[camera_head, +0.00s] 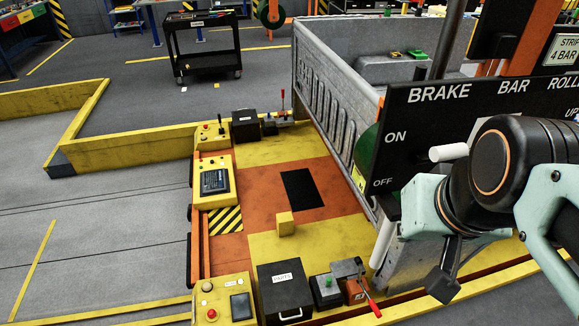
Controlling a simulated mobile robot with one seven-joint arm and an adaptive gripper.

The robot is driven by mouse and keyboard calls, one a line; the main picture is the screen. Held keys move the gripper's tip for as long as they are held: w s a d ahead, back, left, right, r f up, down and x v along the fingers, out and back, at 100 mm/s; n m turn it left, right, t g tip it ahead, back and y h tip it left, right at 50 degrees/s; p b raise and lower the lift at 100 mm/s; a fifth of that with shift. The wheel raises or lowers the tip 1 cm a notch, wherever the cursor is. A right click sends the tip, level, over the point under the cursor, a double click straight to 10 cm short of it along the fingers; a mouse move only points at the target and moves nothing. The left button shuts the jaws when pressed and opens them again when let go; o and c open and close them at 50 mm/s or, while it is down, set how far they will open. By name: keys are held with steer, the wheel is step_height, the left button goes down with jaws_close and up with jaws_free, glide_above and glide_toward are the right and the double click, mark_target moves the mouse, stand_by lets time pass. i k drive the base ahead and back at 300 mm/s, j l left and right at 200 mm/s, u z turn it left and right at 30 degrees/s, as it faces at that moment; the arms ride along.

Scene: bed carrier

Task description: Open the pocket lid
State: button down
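No part is plainly marked as the pocket lid. A black box (285,290) with a "PARTS" label and a pale handle on its front stands at the bottom centre, and its flat top looks closed. A black rectangle (301,189) lies flush in the orange deck, and I cannot tell whether it is a lid or an opening. My gripper (443,285) is at the right, a dark end below my wrist, apart from the box and to its right. Its fingers are not clear, and I see nothing held in it.
A green-button box (327,291) and a red-handled lever (370,301) stand right of the black box. A yellow block (285,223) stands on the deck. A grey ribbed wall (335,115) and a black BRAKE/BAR panel (440,115) bound the right. A black cart (203,47) stands far back.

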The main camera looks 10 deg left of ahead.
mark_target(284, 287)
steer(key=k+u, duration=0.1)
steer(key=u, duration=0.6)
